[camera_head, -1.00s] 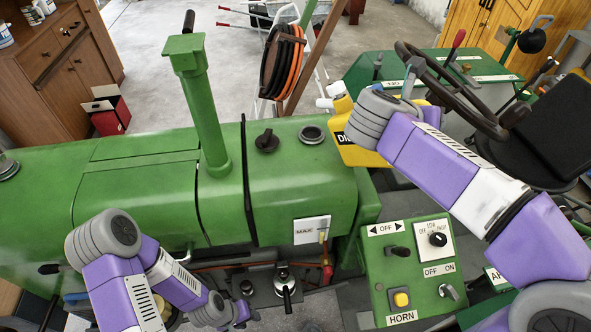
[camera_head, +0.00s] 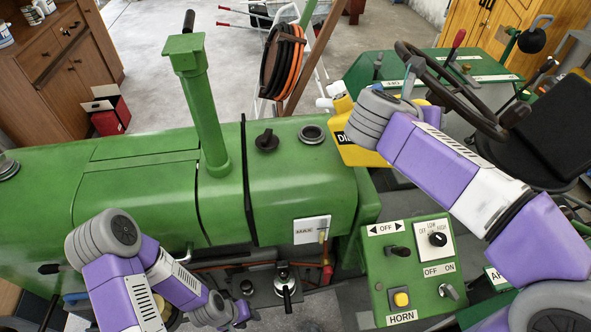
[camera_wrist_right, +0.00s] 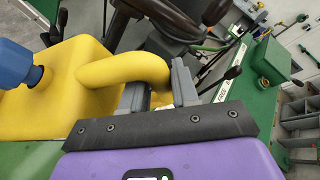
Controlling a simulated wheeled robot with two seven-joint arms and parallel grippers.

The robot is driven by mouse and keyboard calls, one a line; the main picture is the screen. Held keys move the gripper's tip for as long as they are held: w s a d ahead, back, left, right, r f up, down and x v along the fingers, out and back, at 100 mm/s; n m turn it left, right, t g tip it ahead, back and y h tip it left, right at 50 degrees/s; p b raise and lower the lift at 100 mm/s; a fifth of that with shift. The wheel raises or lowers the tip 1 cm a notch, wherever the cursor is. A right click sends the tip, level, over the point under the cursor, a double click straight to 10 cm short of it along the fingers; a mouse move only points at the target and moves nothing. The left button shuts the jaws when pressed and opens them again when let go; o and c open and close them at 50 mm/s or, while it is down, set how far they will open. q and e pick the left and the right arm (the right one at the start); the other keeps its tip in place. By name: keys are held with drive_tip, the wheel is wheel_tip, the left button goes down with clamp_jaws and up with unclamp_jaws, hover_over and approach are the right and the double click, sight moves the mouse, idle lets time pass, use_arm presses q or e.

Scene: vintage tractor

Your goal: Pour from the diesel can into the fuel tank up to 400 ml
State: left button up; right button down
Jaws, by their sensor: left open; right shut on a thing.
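The yellow diesel can (camera_head: 357,153) is held above the right end of the green hood, beside the filler opening. My right wrist partly hides it in the head view. In the right wrist view, my right gripper (camera_wrist_right: 160,90) is shut on the handle of the can (camera_wrist_right: 60,90); a blue spout or cap is at left. The fuel tank's round, grey-rimmed filler opening (camera_head: 311,134) is on the hood, left of the can. No liquid stream shows. A gauge marked MAX (camera_head: 309,230) is on the hood's side. My left gripper (camera_head: 242,313) is open, low near the hood's side; its fingers barely show.
A black knob or cap (camera_head: 266,141) sits left of the opening. The green exhaust stack (camera_head: 205,120) rises farther left. The steering wheel (camera_head: 450,90) and black seat (camera_head: 545,125) are at right. A green control panel (camera_head: 420,270) stands in front.

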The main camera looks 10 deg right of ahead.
drive_tip(key=shift+w+a+r+p, duration=0.2)
drive_tip(key=shift+r+p, duration=0.35)
idle(1.5)
drive_tip(key=shift+w+a+r+n+h+p, duration=0.2)
drive_tip(key=shift+w+a+n+h+p, duration=0.1)
drive_tip(key=shift+w+n+p, duration=0.15)
idle(5.5)
